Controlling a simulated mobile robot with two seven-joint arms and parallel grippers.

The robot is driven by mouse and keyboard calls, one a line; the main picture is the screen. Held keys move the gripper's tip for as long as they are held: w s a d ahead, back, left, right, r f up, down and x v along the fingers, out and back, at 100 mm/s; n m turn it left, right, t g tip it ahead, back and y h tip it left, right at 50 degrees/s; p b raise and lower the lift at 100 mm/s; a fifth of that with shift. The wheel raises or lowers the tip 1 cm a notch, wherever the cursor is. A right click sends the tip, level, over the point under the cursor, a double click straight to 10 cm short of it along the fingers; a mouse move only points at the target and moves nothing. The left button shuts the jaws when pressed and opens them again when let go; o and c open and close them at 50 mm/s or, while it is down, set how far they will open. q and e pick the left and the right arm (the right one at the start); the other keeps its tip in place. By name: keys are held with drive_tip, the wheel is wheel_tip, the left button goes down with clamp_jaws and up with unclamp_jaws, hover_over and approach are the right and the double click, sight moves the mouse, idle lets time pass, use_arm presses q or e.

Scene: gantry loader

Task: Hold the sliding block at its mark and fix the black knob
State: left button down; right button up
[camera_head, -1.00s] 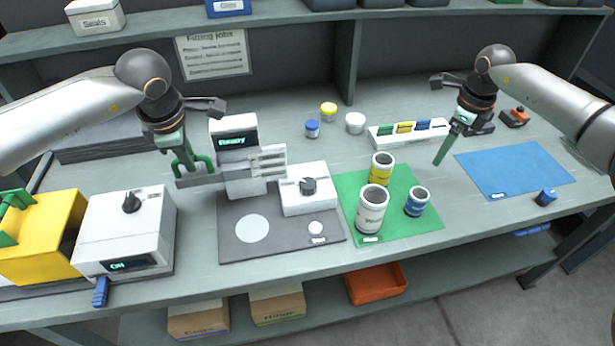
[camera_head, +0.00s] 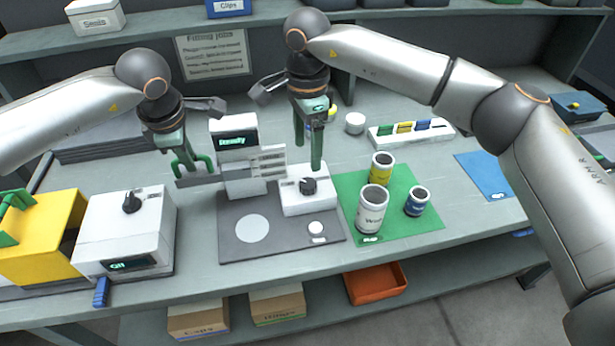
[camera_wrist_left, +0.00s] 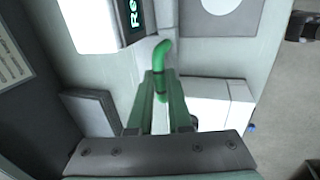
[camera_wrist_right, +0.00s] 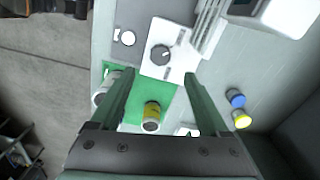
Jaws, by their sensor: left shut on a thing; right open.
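A white block (camera_head: 305,204) with a black knob (camera_head: 308,185) on top sits at the right of a dark plate; the knob also shows in the right wrist view (camera_wrist_right: 160,54). Left of it stands a white column (camera_head: 243,184) reading "Ready", with a ribbed pale block (camera_head: 268,162) at its side. I cannot tell which block is the sliding one. My left gripper (camera_head: 188,164) is shut on a green handle (camera_wrist_left: 161,50) left of the column. My right gripper (camera_head: 308,157) is open, empty and above the black knob, apart from it.
A green mat (camera_head: 403,228) with several cans lies right of the plate (camera_head: 275,248). A white machine (camera_head: 150,222) with another black knob stands at the left. A rack (camera_head: 410,140) and small pots are behind. A blue mat (camera_head: 485,172) is partly covered by my right arm.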

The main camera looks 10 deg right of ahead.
sight(308, 183)
wheel_tip(308, 183, down, 9)
drive_tip(key=shift+f, duration=0.1)
drive_tip(key=shift+c, duration=0.4)
clamp_jaws()
idle(0.4)
